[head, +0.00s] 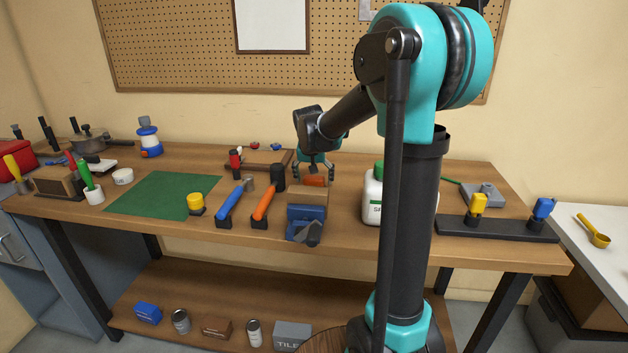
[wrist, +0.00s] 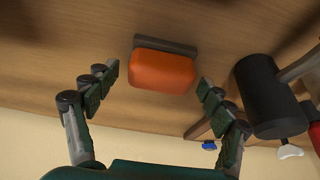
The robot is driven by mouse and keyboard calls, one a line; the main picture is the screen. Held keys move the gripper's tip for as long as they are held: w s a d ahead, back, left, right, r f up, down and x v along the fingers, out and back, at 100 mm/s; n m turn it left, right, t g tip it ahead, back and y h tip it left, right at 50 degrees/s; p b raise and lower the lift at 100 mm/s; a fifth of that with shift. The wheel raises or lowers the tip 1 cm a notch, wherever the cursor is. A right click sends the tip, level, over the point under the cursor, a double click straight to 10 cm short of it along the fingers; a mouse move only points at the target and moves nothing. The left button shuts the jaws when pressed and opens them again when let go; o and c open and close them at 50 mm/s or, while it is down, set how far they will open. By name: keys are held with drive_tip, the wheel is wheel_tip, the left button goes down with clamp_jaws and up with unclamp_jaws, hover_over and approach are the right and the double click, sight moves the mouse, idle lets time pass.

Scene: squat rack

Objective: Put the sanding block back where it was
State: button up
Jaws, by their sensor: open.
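The sanding block (wrist: 162,70), an orange block with a grey strip along one long side, lies on the wooden workbench (wrist: 60,25) in the wrist view. In the head view it (head: 315,181) is partly hidden behind a wood piece. My gripper (head: 314,175) points down over it, with a finger to either side. In the wrist view my gripper (wrist: 158,82) is open, and gaps show between both fingers and the block. I cannot tell the fingers' exact height above the bench.
A blue vise (head: 305,215) with the wood piece (head: 307,197) stands in front of the block. A black-headed mallet (head: 278,177) lies close to its left. A white bottle (head: 373,195) stands to the right. A green mat (head: 163,193) lies farther left.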

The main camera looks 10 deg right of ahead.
drive_tip(key=v, duration=1.1)
drive_tip(key=shift+r, duration=0.3)
drive_tip(key=shift+s, duration=0.2)
